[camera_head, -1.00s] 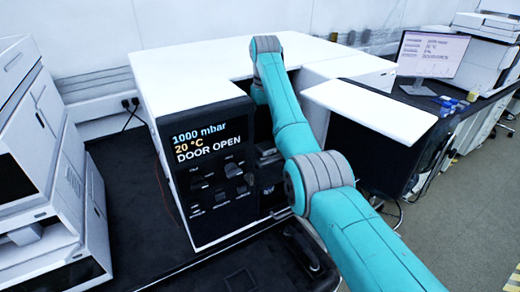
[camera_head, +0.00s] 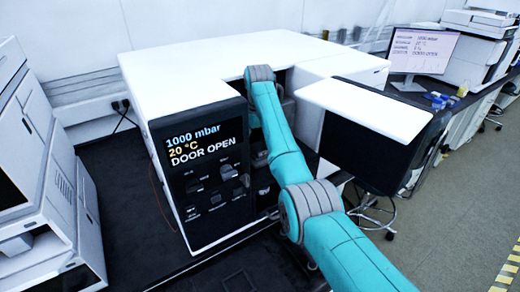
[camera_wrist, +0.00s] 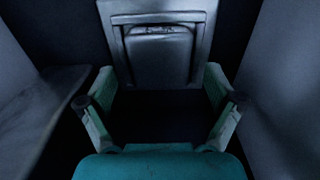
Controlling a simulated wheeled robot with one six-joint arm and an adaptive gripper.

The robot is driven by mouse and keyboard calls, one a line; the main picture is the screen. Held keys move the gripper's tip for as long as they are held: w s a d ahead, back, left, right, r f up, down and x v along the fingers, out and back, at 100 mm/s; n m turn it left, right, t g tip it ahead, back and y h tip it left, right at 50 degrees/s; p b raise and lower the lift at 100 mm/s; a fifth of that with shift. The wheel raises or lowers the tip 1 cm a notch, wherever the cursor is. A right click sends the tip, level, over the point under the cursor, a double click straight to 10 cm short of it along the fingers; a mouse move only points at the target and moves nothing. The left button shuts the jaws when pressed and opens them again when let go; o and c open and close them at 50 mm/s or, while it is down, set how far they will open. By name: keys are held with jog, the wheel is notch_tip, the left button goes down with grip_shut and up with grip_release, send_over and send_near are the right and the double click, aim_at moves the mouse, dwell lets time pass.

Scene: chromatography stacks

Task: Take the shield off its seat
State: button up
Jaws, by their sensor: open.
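In the wrist view, a grey metal plate with a raised, rounded block (camera_wrist: 159,52) is straight ahead, in the upper middle. It may be the shield on its seat; I cannot tell where one ends and the other begins. My gripper (camera_wrist: 159,96) is open, its two green-padded fingers spread wide below and to either side of the block. Nothing is between the fingers, and they look clear of the block. In the head view, my gripper is hidden inside the white instrument (camera_head: 200,65), behind the arm and housing.
Grey walls (camera_wrist: 285,80) flank my gripper closely on both sides. The instrument's front panel (camera_head: 205,175) reads 1000 mbar, 20 °C, DOOR OPEN. Its open door (camera_head: 375,108), white on top, juts out right of my arm. A monitor (camera_head: 422,50) stands behind on the right bench.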

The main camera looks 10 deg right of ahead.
jog(key=c, duration=1.4)
jog(key=shift+r, duration=0.15)
